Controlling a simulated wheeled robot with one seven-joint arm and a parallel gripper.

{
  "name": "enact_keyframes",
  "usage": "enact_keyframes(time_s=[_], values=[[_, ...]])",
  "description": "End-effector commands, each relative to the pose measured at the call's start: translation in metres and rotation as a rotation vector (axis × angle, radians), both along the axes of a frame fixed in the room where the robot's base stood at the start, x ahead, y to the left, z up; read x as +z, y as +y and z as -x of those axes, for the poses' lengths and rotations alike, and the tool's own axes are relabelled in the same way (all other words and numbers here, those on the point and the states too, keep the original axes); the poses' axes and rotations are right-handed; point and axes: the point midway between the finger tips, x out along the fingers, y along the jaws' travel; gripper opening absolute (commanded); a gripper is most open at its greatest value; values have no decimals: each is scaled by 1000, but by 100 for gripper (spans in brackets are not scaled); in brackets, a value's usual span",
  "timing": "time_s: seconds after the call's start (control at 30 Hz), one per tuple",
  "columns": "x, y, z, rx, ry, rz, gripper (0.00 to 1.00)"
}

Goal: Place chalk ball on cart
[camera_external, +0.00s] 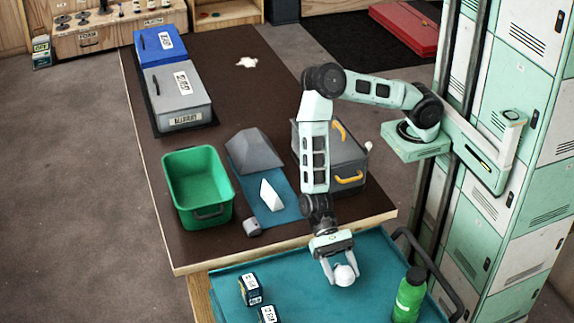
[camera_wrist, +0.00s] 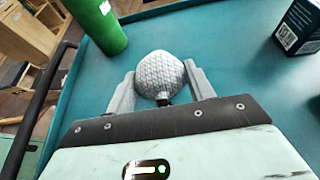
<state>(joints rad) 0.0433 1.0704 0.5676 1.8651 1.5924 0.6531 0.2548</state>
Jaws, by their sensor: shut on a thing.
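The chalk ball (camera_external: 344,275) is white and round, and in the wrist view (camera_wrist: 160,76) it has a woven texture. My gripper (camera_external: 340,270) is shut on it, with one finger on each side; the fingers also show in the wrist view (camera_wrist: 160,88). The cart (camera_external: 330,262) has a teal top with a raised rim and a dark handle at its right. In the wrist view its teal surface (camera_wrist: 230,50) lies beneath the ball. The ball is over the cart top; whether it touches the surface I cannot tell.
A green bottle (camera_external: 409,295) stands on the cart to the right of my gripper. Two small dark boxes (camera_external: 250,289) (camera_external: 268,314) stand to the left. The brown table (camera_external: 255,95) behind holds a green bin (camera_external: 197,187) and a grey crate (camera_external: 345,160). Mint lockers (camera_external: 530,150) stand at right.

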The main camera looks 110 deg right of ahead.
Motion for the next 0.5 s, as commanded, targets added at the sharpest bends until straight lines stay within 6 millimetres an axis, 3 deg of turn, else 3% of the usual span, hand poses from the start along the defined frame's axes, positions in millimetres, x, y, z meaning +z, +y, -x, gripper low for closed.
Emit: enact_keyframes(time_s=[0.3, 0.5], values=[[-35, 1, 1, 1, 1, -1, 31], [-38, 0, 0, 1, -2, -1, 31]])
